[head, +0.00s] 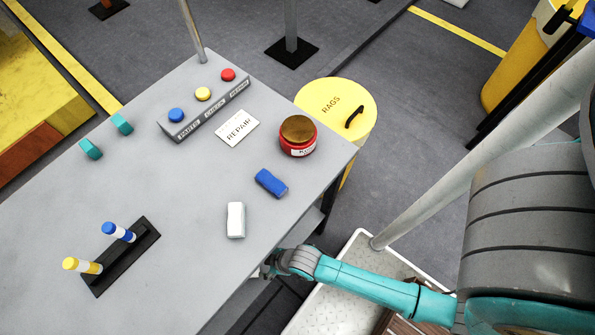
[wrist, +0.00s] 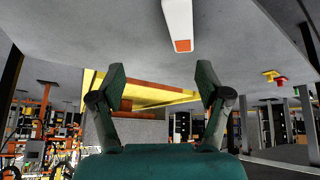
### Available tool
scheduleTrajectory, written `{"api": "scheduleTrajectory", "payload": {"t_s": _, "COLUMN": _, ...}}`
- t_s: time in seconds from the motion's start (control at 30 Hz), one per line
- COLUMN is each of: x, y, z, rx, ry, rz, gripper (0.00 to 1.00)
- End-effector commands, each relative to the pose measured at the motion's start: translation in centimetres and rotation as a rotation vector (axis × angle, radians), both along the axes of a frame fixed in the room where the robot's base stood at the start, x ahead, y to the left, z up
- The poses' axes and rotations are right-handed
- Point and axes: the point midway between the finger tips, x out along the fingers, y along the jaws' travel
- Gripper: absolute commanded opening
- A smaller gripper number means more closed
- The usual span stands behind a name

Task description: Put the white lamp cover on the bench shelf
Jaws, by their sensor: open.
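A small white block-like piece (head: 236,220) lies on the grey bench top near its right edge. I cannot tell for sure that it is the lamp cover. In the wrist view a white bar with an orange end (wrist: 178,22) shows at the top against a grey surface, beyond my fingers and apart from them. My gripper (wrist: 162,88) is open and empty between its fingers. In the head view my gripper (head: 266,270) is at the bench's right edge, its tips partly hidden.
The bench (head: 190,240) holds a blue block (head: 271,183), a red jar (head: 298,138), a button box (head: 205,107), a repair card (head: 237,129) and a marker stand (head: 118,258). A yellow rags bin (head: 340,100) stands beside it. A white-rimmed tray (head: 325,305) lies below my arm.

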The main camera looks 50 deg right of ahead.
Motion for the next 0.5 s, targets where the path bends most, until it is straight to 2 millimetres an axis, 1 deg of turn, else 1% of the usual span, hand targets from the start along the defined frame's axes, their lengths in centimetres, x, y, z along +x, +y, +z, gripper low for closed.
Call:
{"api": "scheduleTrajectory", "payload": {"t_s": 0.03, "x": -1.5, "y": -1.2, "z": 1.0, "rx": 0.010, "ry": -0.031, "rz": -0.038, "gripper": 0.76}}
{"api": "scheduleTrajectory", "payload": {"t_s": 0.17, "x": -4.3, "y": -3.6, "z": 4.6, "rx": 0.045, "ry": -0.130, "rz": -0.131, "gripper": 0.76}}
{"api": "scheduleTrajectory", "payload": {"t_s": 0.27, "x": -6.4, "y": -5.1, "z": 7.8, "rx": 0.072, "ry": -0.207, "rz": -0.197, "gripper": 0.76}}
{"api": "scheduleTrajectory", "payload": {"t_s": 0.47, "x": -10.3, "y": -7.6, "z": 15.7, "rx": 0.128, "ry": -0.364, "rz": -0.317, "gripper": 0.76}}
{"api": "scheduleTrajectory", "payload": {"t_s": 0.5, "x": -11.0, "y": -8.0, "z": 17.4, "rx": 0.141, "ry": -0.396, "rz": -0.339, "gripper": 0.76}}
